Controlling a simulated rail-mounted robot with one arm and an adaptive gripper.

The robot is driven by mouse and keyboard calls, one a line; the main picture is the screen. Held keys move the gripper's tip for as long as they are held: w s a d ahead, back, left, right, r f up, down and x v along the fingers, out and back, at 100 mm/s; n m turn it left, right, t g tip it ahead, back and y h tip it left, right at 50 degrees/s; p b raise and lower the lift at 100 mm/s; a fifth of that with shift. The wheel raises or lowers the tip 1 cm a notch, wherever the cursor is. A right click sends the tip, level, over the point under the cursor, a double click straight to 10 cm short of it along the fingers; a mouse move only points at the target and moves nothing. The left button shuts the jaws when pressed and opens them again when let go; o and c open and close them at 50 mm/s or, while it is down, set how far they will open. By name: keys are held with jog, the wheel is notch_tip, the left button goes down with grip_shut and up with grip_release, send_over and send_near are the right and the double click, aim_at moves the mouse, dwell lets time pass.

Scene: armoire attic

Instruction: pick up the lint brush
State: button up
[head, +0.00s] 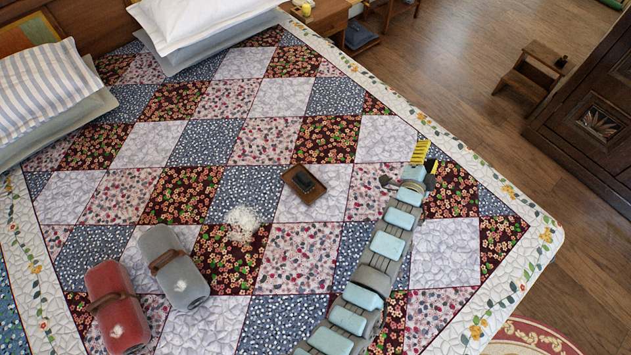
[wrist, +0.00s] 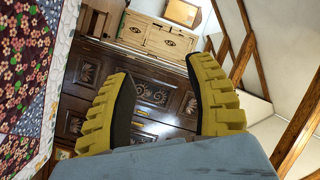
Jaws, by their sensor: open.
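A small brown block-like object with a dark grey top (head: 303,183) lies on the quilt near the middle of the bed. It may be the lint brush, but it is too small to be sure. My gripper (head: 427,166) is to its right, over the right side of the bed. Its yellow ribbed fingers are apart with nothing between them. In the wrist view, my gripper (wrist: 160,66) points past the bed's edge towards dark carved furniture. The brown object is not in the wrist view.
A white fluffy clump (head: 242,222) lies left of the brown object. A grey roll (head: 176,270) and a red roll (head: 116,308), each with a brown strap, lie at the lower left. Pillows (head: 190,25) are at the top left. The dark armoire (head: 590,125) stands right.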

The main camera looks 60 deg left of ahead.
jog(key=s+a+f+m+g+h, duration=0.15)
jog(key=a+f+g, duration=0.25)
jog(key=a, duration=0.6)
jog(key=r+m+g+h+b, duration=0.2)
jog(key=m+g+h+b, duration=0.1)
jog(key=m+g+h, duration=0.7)
send_over(303, 177)
jog(key=y, duration=0.3)
jog(key=shift+n+g+h, duration=0.35)
jog(key=shift+n+g, duration=0.05)
jog(key=shift+n, duration=0.05)
jog(key=f+p, duration=0.1)
jog(key=f, duration=0.9)
jog(key=shift+s, duration=0.2)
jog(key=shift+w+f+p, duration=0.1)
jog(key=shift+f+p, duration=0.35)
jog(key=shift+f, duration=1.6)
jog(key=shift+w+a+f, duration=0.1)
jog(key=shift+w+f, duration=0.05)
jog(key=shift+f, duration=0.4)
jog(key=shift+f+b, duration=0.3)
jog(key=shift+f, duration=0.85)
